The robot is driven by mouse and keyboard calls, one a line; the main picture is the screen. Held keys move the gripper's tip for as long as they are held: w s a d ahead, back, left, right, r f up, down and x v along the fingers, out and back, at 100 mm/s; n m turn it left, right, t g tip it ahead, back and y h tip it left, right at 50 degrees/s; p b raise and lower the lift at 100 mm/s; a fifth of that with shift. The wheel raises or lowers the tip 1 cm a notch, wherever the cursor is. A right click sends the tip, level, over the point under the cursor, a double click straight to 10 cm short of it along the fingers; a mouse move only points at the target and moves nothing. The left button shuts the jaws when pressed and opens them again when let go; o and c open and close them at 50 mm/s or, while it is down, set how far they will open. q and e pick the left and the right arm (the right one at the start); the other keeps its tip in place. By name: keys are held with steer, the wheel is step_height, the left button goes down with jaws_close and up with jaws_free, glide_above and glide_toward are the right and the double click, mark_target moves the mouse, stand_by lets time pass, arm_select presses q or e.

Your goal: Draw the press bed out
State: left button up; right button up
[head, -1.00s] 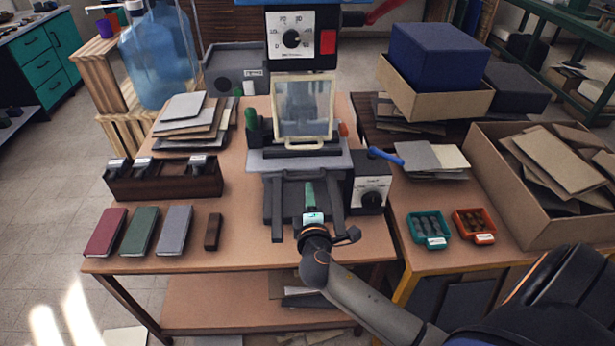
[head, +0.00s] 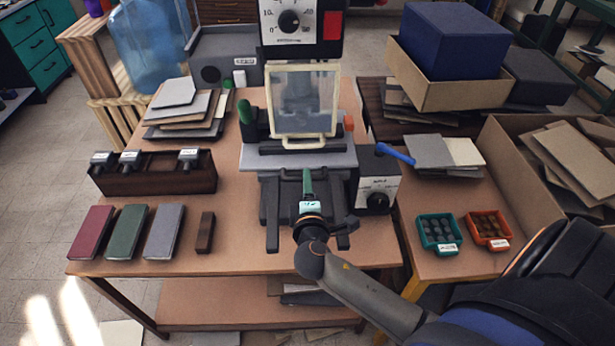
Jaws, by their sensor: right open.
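The press bed (head: 345,160) is a grey plate below the clear, cream-framed guard (head: 304,101), at the middle of the workbench. It sits over dark grey rails (head: 271,203) that reach toward the front of the bench. My right gripper (head: 308,184) is in front of the bed, between the rails, pointing at its front edge. It is open. A narrow green piece shows at its tip, and I cannot tell whether the fingers touch the bed. My wrist and forearm hide part of the bench front. My left gripper is out of view.
A control box (head: 377,187) with a dial and blue lever stands close right of the rails. A dark wooden rack (head: 160,181) and several coloured books (head: 127,232) lie left. Small teal (head: 438,232) and orange (head: 488,230) trays are right.

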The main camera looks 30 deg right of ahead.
steer(key=shift+w+d, duration=0.15)
steer(key=shift+w, duration=0.1)
jaws_close()
stand_by(0.4)
stand_by(1.1)
